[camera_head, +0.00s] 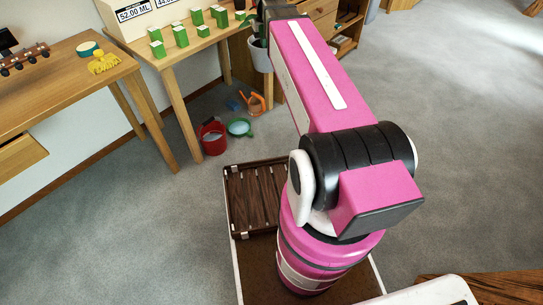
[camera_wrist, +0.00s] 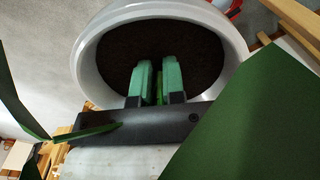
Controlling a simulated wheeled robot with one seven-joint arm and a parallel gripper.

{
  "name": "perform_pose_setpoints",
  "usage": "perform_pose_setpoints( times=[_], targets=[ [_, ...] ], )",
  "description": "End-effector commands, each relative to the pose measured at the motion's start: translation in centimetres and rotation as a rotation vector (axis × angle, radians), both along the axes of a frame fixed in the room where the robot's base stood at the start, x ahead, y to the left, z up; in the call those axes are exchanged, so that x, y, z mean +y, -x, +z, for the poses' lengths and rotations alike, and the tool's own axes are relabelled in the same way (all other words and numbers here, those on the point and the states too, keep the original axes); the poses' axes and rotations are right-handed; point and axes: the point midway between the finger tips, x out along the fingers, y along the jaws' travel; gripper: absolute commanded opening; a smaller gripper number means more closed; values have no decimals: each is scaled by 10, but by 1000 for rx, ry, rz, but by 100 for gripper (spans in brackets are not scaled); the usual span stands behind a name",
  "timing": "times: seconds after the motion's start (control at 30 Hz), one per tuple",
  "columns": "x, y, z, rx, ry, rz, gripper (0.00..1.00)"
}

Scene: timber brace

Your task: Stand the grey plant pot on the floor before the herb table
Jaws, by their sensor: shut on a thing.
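The grey plant pot (camera_head: 261,56) shows in the head view just past the right end of the wooden table with green boxes (camera_head: 186,54), partly hidden behind my arm. In the wrist view the pot (camera_wrist: 88,62) is a pale round rim with dark soil inside. My gripper (camera_wrist: 158,80) reaches over the rim, and its two green-tipped fingers are shut on a thin green plant stem (camera_wrist: 159,88) above the soil. Large green leaves (camera_wrist: 255,115) cover the right of the wrist view. In the head view my fingertips are hidden. I cannot tell whether the pot touches anything below.
The carpet at right is clear.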

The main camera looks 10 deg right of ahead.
Motion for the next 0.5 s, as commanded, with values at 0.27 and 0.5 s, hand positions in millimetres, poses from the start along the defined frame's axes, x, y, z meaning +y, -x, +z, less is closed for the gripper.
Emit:
perform_pose_setpoints(
  times=[0.27,0.5],
  targets=[
    [18,-44,-82,4,-1,97,0],
    [34,-69,-157,4,-1,180,0]
  ],
)
